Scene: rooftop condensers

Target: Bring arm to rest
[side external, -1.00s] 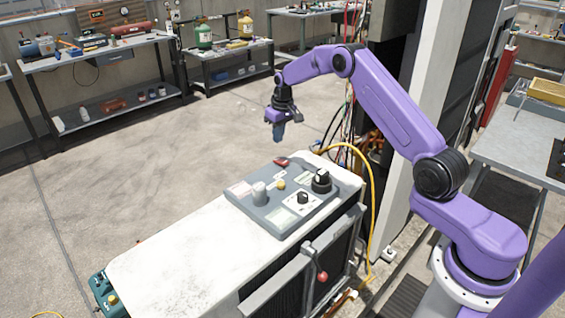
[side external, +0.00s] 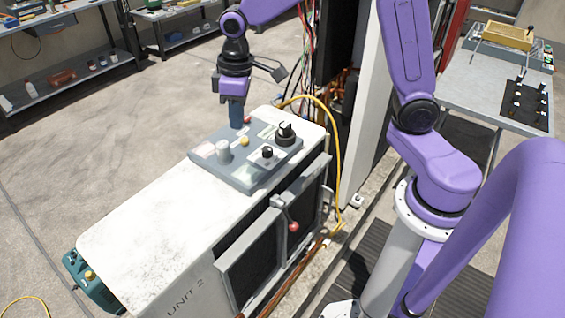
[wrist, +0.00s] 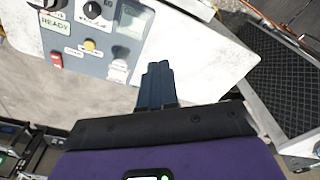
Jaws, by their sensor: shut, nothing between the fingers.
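My purple and black gripper (side external: 236,116) points down by the far edge of the grey control panel (side external: 237,177) in the side view. Its blue-grey fingers are together and hold nothing. In the wrist view the closed fingers (wrist: 158,70) show in the middle, with the panel (wrist: 88,68) beyond them at the upper left. They look apart from the panel; the exact height is hard to tell. The panel bears black knobs (side external: 285,133), a yellow button (side external: 244,141), a pale knob (side external: 223,151) and a red switch (wrist: 56,60). A READY label (wrist: 56,23) is readable.
The panel lies on a white condenser unit (side external: 140,235) marked UNIT 2. A yellow hose (side external: 337,150) and loose wires (side external: 305,60) run close to my arm, by a pale upright post (side external: 365,110). Workbenches stand at the back left and right (side external: 475,85).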

